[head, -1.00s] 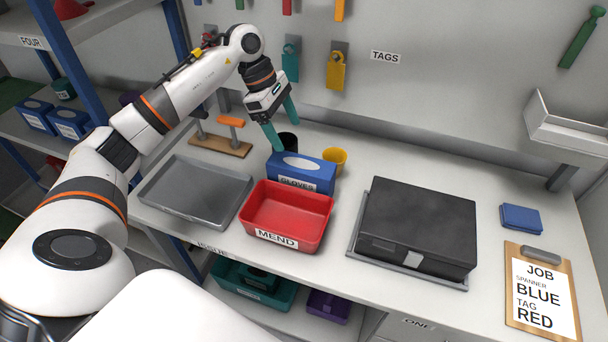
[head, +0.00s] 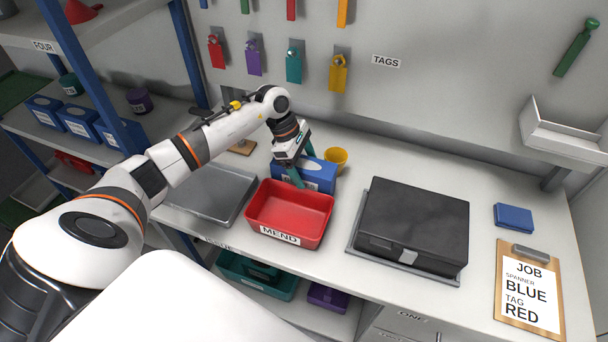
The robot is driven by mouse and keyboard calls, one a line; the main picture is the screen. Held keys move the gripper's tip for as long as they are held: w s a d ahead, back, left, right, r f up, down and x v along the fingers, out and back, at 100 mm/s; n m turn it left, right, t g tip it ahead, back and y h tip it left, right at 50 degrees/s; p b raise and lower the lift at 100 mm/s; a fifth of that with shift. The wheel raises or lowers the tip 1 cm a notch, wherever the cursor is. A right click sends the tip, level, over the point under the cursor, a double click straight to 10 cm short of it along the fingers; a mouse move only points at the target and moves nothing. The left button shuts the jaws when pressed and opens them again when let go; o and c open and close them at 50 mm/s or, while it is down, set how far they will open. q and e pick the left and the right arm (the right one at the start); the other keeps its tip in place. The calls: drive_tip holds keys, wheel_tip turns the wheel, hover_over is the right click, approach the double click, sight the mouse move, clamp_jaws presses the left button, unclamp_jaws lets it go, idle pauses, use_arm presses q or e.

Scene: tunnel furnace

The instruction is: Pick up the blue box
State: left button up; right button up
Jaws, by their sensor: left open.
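The blue box (head: 321,178) stands on the bench behind the red tray marked MEND. In the earlier picture its front label reads GLOVES; now my arm covers part of it. My left gripper (head: 304,168) is open and low at the box. One teal finger is in front of the box's front face, and the other is at its back side. I cannot tell whether the fingers touch it. My right gripper is not in view.
The red MEND tray (head: 290,216) is close in front of the box. A yellow cup (head: 337,158) stands just behind it. A grey tray (head: 207,192) lies left, a black case (head: 413,222) right. More blue boxes (head: 78,121) stand on the left shelf.

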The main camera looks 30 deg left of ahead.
use_arm(q)
drive_tip(key=shift+f, duration=0.1)
drive_tip(key=shift+c, duration=0.2)
drive_tip(key=c, duration=1.4)
drive_tip(key=shift+r, duration=0.25)
wheel_tip(320, 180, up, 10)
drive_tip(key=b, duration=0.3)
drive_tip(key=shift+f, duration=0.1)
